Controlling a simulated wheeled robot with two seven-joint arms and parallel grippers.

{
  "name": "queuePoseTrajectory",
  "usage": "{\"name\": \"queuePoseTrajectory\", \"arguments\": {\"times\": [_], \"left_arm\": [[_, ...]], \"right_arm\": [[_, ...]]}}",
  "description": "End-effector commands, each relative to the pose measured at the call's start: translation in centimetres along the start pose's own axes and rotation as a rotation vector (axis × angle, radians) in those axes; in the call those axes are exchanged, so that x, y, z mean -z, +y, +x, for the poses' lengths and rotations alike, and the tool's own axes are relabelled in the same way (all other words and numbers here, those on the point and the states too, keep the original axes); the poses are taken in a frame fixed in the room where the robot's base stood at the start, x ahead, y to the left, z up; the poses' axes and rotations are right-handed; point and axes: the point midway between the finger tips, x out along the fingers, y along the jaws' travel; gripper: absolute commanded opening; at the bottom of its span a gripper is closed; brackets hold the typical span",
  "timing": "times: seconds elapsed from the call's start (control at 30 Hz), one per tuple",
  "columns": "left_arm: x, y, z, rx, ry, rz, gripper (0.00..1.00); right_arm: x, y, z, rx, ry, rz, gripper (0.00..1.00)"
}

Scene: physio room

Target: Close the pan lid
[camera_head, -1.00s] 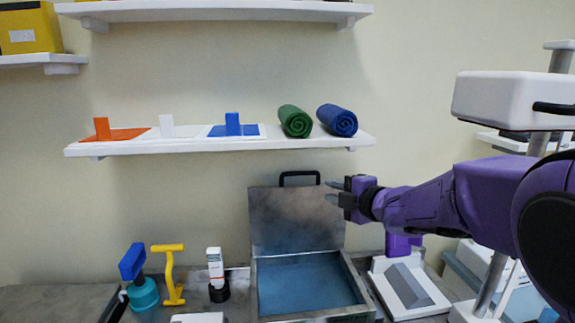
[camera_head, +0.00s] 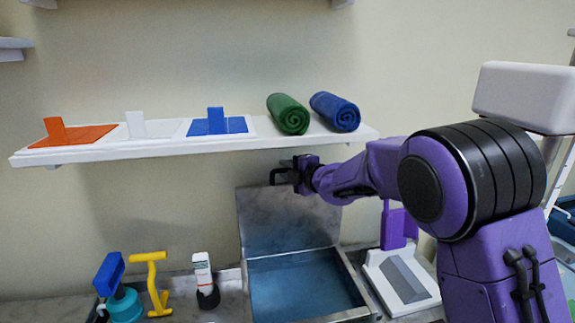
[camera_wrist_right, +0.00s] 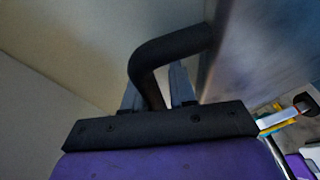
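The pan is a grey metal box (camera_head: 247,295) with a blue inside, on the counter. Its flat grey metal lid (camera_head: 285,215) stands up open at the back edge, with a black handle on its top edge. My right gripper (camera_head: 285,175) is at that handle and partly covers it. In the right wrist view the black handle (camera_wrist_right: 168,50) runs between the two grey fingers (camera_wrist_right: 158,92), which lie close on both sides of it. The lid's metal face (camera_wrist_right: 255,45) is at the right there. My left gripper is not in view.
A white shelf (camera_head: 190,146) with a green towel (camera_head: 288,114) and a blue towel (camera_head: 335,112) hangs just above my right gripper. A yellow tool (camera_head: 153,283), a white bottle (camera_head: 202,272) and a teal-based item (camera_head: 125,305) stand left of the pan. A white-grey device (camera_head: 402,280) stands right.

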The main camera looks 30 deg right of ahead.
Motion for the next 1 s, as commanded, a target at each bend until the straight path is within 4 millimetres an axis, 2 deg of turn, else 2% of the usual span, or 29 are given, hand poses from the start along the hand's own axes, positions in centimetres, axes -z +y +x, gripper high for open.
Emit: {"name": "queuePoseTrajectory", "arguments": {"times": [0.23,0.27,0.33,1.0], "left_arm": [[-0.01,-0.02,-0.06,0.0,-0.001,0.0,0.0],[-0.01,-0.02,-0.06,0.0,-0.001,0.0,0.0],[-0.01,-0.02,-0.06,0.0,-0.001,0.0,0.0],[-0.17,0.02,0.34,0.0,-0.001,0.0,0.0]], "right_arm": [[0.05,-0.01,0.27,-0.001,0.001,-0.001,0.25],[0.06,-0.01,0.27,-0.001,0.001,-0.001,0.22],[0.07,0.0,0.28,-0.001,0.001,-0.001,0.0],[0.28,-0.11,0.7,-0.007,0.004,-0.005,0.0]]}}
